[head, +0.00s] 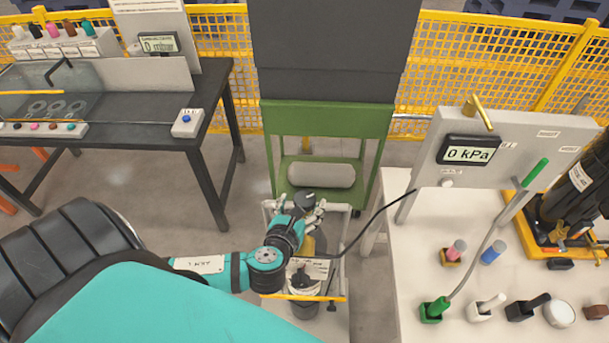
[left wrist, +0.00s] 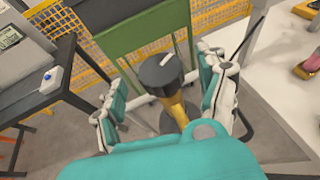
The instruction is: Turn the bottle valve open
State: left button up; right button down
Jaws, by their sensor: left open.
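The bottle valve has a dark round knob (head: 305,201) with a pale mark on top; it also shows in the left wrist view (left wrist: 160,72). Below the knob, a brass valve body (left wrist: 177,108) sits on a dark bottle top. My left gripper (head: 302,213) is over the small white-framed bottle stand. In the left wrist view my left gripper (left wrist: 163,92) is open, with one finger on each side of the valve and visible gaps between. The knob looks slightly beyond the fingertips. My arm hides part of the bottle. My right gripper is not in view.
A white table (head: 400,270) at right holds a panel (head: 510,150) reading 0 kPa and several coloured fittings. A black hose (head: 372,218) runs from the panel towards the stand. A green cart (head: 328,120) stands behind. A dark bench (head: 205,125) is at left, with open floor between.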

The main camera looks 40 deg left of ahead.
pick_arm(q)
jog(key=v, duration=0.8)
jog(key=shift+s, duration=0.2)
